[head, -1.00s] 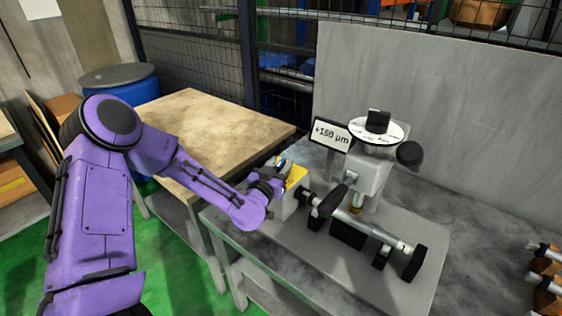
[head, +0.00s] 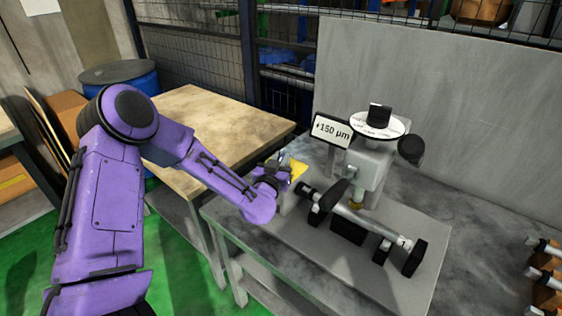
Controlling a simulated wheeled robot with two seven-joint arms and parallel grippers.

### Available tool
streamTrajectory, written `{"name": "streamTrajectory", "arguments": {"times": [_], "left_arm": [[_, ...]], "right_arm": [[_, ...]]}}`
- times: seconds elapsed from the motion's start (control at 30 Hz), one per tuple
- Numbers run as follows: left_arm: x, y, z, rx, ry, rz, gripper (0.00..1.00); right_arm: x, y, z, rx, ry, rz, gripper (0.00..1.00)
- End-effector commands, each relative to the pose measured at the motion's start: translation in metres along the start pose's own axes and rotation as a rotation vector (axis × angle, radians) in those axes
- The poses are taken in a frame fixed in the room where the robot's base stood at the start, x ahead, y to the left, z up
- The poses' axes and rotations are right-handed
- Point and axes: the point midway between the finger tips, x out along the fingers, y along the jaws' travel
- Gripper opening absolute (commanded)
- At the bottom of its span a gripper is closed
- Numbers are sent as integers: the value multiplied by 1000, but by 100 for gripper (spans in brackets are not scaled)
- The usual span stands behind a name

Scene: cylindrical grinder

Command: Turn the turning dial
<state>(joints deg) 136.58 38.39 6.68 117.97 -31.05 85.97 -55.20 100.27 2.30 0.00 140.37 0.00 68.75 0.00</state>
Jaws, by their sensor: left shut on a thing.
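A small grey box with a yellow face (head: 297,170) stands at the left end of the grinder in the head view. My left gripper (head: 280,170) is at this yellow face, shut on the turning dial there. The fingers and wrist hide most of the dial, so its angle cannot be read. The grinder (head: 365,170) carries a white disc with a black knob (head: 380,115) on top, apart from my gripper. A display (head: 332,130) reads +150 µm. My right gripper is out of view.
A shaft (head: 360,218) lies across black supports in front of the grinder. The grinder stands on a grey table (head: 300,255) with a grey panel (head: 440,110) behind. A wooden-topped table (head: 215,120) is at the left. Several shaft-like parts (head: 545,275) lie at the right edge.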

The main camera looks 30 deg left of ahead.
Motion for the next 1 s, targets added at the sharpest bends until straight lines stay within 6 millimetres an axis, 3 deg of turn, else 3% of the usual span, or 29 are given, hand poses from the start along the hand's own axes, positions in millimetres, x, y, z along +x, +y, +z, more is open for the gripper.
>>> {"name": "streamTrajectory", "arguments": {"times": [0.53,1.0], "left_arm": [[0,3,0,1,1,-338,0],[0,2,0,0,-1,-415,0]], "right_arm": [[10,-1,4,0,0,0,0],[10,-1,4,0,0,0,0]]}}
